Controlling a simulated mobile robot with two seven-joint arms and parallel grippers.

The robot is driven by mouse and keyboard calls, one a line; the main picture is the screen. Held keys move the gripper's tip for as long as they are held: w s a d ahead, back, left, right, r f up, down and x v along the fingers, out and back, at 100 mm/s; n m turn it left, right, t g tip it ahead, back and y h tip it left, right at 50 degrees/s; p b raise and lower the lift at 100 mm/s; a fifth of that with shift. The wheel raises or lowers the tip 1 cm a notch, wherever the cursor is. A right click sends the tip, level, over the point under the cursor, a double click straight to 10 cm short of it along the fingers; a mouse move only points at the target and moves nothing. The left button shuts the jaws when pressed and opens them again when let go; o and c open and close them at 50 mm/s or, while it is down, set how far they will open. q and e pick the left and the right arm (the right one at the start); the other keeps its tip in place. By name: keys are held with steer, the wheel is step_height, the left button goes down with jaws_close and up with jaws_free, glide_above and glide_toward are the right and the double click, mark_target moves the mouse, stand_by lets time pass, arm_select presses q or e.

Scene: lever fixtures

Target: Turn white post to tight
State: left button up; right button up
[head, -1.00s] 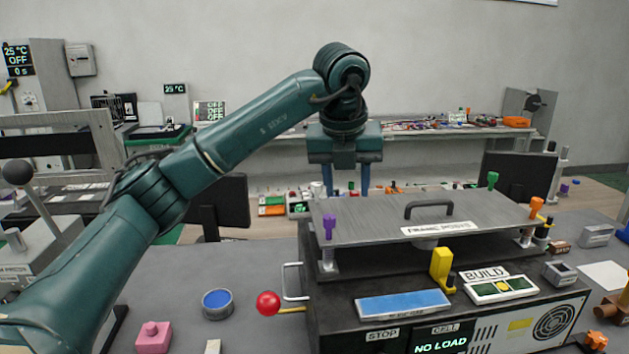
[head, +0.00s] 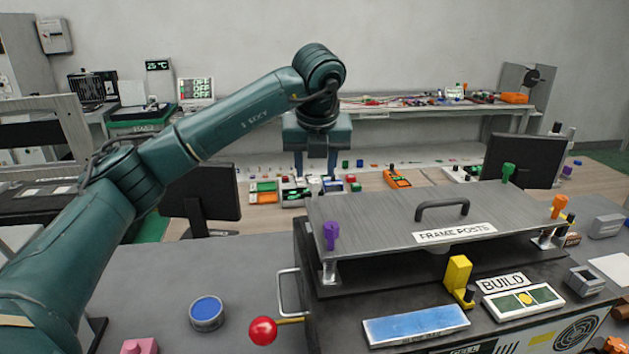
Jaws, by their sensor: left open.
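My right gripper is not in view.
A black handle (head: 442,210) rises from the plate. A red ball lever (head: 263,331) and a metal loop handle stick out at the fixture's left. A yellow block (head: 458,272) stands in front.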

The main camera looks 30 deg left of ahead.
mark_target(315, 181)
arm_select(q)
steer(key=p+x, duration=0.1)
steer(key=x, duration=0.5)
steer(key=shift+w, duration=0.1)
jaws_close()
stand_by(0.3)
